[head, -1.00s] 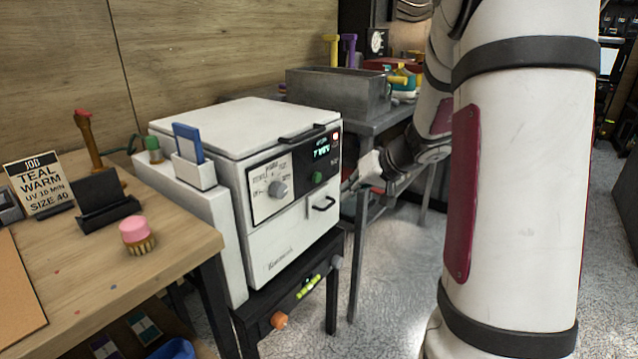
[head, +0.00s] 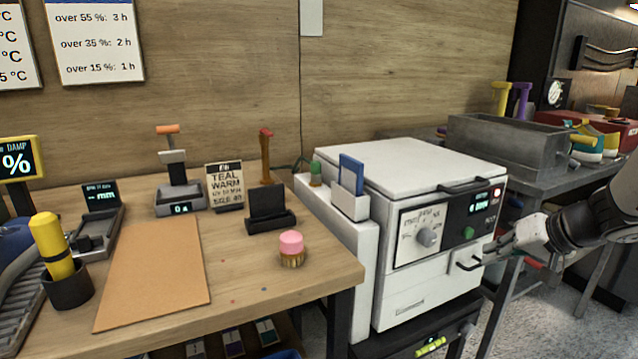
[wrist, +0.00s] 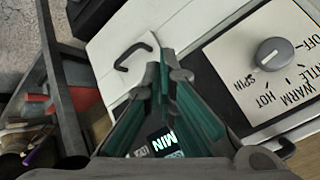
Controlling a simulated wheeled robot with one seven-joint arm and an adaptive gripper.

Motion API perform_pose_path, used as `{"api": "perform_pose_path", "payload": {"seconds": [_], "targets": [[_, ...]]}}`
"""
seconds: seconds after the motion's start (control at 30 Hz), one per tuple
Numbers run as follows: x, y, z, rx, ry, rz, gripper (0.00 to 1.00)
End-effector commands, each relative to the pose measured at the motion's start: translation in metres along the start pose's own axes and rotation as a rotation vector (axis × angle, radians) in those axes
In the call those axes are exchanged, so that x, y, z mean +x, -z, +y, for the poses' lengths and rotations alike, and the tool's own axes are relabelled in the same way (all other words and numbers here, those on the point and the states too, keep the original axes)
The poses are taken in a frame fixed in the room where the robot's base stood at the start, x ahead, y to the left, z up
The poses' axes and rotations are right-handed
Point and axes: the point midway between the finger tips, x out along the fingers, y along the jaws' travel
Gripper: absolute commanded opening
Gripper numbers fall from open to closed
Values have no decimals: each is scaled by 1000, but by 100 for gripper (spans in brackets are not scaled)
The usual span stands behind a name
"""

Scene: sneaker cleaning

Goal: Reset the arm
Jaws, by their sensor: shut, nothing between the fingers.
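My gripper (head: 503,246) is at the right of the head view, in front of the white machine (head: 440,290). Its fingers are together and hold nothing. They point toward the machine's front, near the black drawer handle (head: 469,262); I cannot tell whether they touch it. In the wrist view, the fingertips (wrist: 164,68) meet beside that handle (wrist: 133,55), with the dial (wrist: 273,54) to the right. Part of the lit display (wrist: 168,143) shows between the fingers. My arm comes in from the right edge of the head view.
A grey metal bin (head: 505,143) and colourful shoes (head: 592,142) are on the table behind. Floor shows at lower right.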

Motion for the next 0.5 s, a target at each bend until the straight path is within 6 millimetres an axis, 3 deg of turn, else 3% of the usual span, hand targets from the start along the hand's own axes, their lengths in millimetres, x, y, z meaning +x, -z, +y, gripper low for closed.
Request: {"api": "perform_pose_path", "payload": {"seconds": [0.07, 0.2, 0.3, 0.4, 0.5], "targets": [[-10, -13, -43, -35, 51, -45, 0], [-38, -58, -120, -93, 128, -178, 0], [-62, -100, -161, -137, 149, -285, 0], [-88, -145, -188, -180, 138, -391, 0], [-115, -190, -202, -225, 95, -489, 0]]}}
